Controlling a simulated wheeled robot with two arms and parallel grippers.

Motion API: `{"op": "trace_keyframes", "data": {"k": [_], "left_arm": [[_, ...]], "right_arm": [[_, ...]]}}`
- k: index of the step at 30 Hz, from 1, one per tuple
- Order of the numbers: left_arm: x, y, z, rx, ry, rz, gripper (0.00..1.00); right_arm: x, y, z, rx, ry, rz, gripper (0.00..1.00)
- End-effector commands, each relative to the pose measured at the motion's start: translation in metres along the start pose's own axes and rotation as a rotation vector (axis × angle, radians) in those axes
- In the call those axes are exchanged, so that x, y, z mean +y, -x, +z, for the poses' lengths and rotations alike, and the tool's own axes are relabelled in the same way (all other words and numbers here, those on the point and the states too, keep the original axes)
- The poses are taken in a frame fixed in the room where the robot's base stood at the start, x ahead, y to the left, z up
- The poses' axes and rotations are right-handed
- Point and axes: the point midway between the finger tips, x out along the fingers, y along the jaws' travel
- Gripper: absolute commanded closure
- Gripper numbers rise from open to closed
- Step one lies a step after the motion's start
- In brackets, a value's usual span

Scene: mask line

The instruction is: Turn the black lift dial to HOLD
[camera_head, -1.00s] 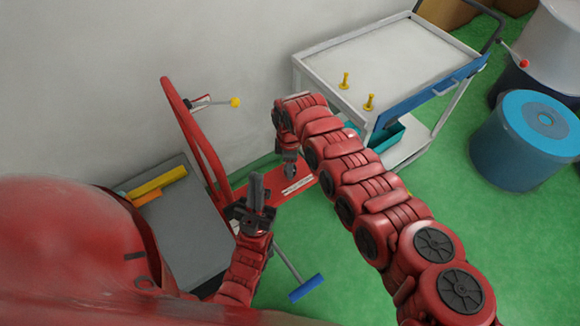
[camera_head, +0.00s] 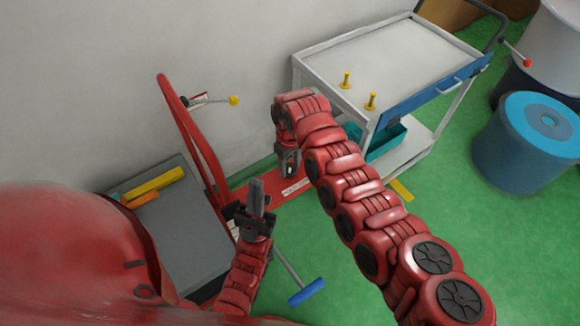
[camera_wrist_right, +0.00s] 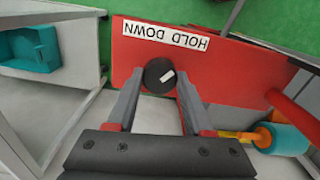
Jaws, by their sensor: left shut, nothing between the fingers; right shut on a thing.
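The black dial (camera_wrist_right: 157,72) is round with a short white mark, on a red panel (camera_wrist_right: 230,72). In the right wrist view the mark slants up to the right. Beside the dial is a white label (camera_wrist_right: 165,34) reading "HOLD DOWN", upside down there. My right gripper (camera_wrist_right: 160,80) is shut on the dial, one finger on each side. In the head view my right gripper (camera_head: 288,163) is over the red panel and the dial is hidden. My left gripper (camera_head: 256,188) is shut and empty, pointing up, left of the right one.
A white cart (camera_head: 300,75) with two yellow pegs stands at the back right, a teal bin (camera_head: 393,140) beneath its top. A red upright frame (camera_head: 190,130) rises left of my grippers. A blue-ended lever (camera_head: 307,291) sticks out in front. A blue drum (camera_head: 500,150) stands far right.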

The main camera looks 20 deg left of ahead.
Motion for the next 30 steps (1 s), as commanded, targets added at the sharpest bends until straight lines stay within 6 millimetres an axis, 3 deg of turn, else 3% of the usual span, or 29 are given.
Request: {"op": "trace_keyframes", "data": {"k": [9, 24, 25, 30], "left_arm": [[0.0003, 0.0067, 0.0011, 0.0, 0.0, 0.0, 1.0], [0.0003, 0.0069, 0.0012, 0.0, 0.0, 0.0, 1.0], [0.0003, 0.0069, 0.0011, 0.0, 0.0, 0.0, 1.0], [0.0003, 0.0069, 0.0012, 0.0, 0.0, 0.0, 1.0]], "right_arm": [[0.0, -0.0007, -0.0002, 0.001, -0.104, 0.0, 1.0], [0.0001, 0.0, 0.0, 0.0, -0.12, 0.0, 1.0], [0.0001, 0.0, 0.0, 0.0, -0.12, 0.0, 0.45], [0.0001, 0.0, 0.0, 0.0, -0.119, 0.0, 0.19]]}}
